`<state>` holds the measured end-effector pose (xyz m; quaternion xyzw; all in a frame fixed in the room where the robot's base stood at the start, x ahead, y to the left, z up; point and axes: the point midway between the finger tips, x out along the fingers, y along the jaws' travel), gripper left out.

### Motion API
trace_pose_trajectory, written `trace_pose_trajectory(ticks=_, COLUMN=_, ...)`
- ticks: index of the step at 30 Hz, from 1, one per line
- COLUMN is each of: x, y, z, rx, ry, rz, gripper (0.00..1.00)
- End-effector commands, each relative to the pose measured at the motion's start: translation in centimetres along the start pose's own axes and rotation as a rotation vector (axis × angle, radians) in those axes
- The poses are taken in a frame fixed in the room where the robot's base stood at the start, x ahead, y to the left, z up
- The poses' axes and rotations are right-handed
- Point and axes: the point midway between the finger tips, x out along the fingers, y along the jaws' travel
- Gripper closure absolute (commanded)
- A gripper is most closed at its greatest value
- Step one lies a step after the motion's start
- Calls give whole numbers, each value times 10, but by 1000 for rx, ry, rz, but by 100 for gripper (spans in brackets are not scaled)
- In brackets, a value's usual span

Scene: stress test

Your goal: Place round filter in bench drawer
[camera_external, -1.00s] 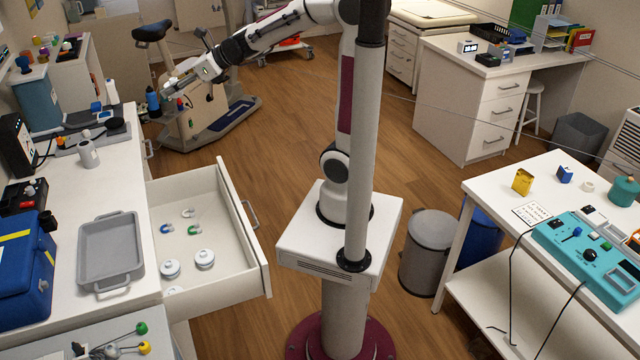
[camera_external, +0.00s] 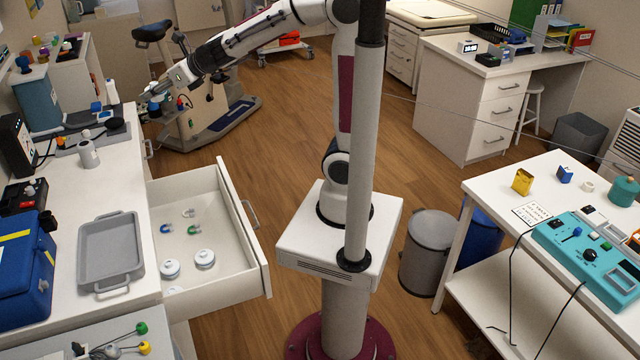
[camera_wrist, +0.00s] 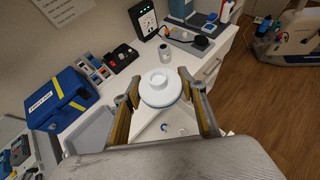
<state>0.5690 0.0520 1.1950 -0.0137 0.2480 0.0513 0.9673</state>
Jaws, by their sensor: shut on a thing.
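My gripper (camera_external: 160,92) is raised near the far end of the left bench in the external view. In the wrist view my gripper (camera_wrist: 160,100) is shut on a white round filter (camera_wrist: 160,87), a disc with a raised round hub, held between the two fingers. The bench drawer (camera_external: 232,240) is pulled open from the left bench. It holds two white round filters (camera_external: 204,259) near its front, part of another at the near edge, and small green, blue and white clips (camera_external: 194,230). In the wrist view the drawer shows only partly, below the held filter.
The left bench carries a grey tray (camera_external: 110,250), a blue case (camera_external: 24,270) and a small white bottle (camera_external: 88,152). The exercise bike (camera_external: 205,110) stands behind my gripper. The drawer's middle and right parts have bare floor.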

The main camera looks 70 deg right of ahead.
Motion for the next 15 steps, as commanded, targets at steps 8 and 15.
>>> trace_pose_trajectory(ticks=8, x=1, y=3, z=1, rx=4, ry=0, rz=-7, gripper=75)
trace_pose_trajectory(ticks=15, x=3, y=6, z=2, rx=8, ry=-2, rz=-13, gripper=75)
